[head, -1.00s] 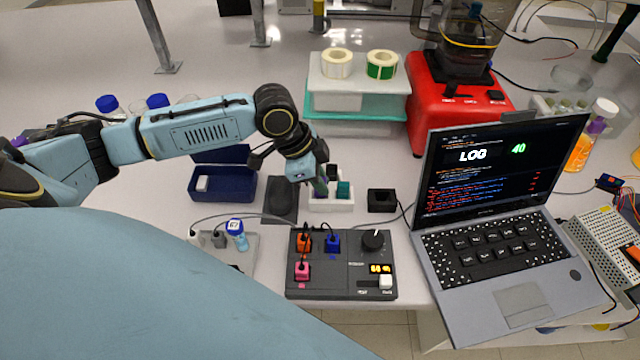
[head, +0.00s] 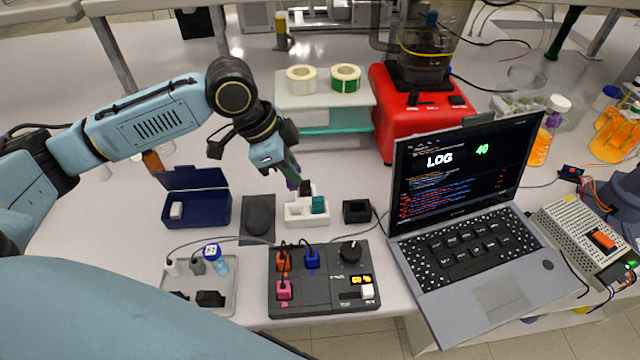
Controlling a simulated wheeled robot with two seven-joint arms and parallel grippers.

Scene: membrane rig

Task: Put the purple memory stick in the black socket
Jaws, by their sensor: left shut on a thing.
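My left gripper (head: 298,184) is shut on the purple memory stick (head: 292,183), which is mostly hidden by the fingers. The gripper is just above the back left of the white holder (head: 292,217). I cannot tell for sure whether the stick is fully clear of the holder. A teal stick (head: 318,205) stands in the holder's right part. The black socket (head: 356,210) is a small square open box on the table, just right of the holder, apart from the gripper. My right gripper is not in view.
A grey control box (head: 320,295) with plugs and a knob stands in front. The laptop (head: 470,180) is on the right. A dark blue open box (head: 197,207) and a black pad (head: 258,215) lie left. A shelf with tape rolls (head: 325,120) stands behind.

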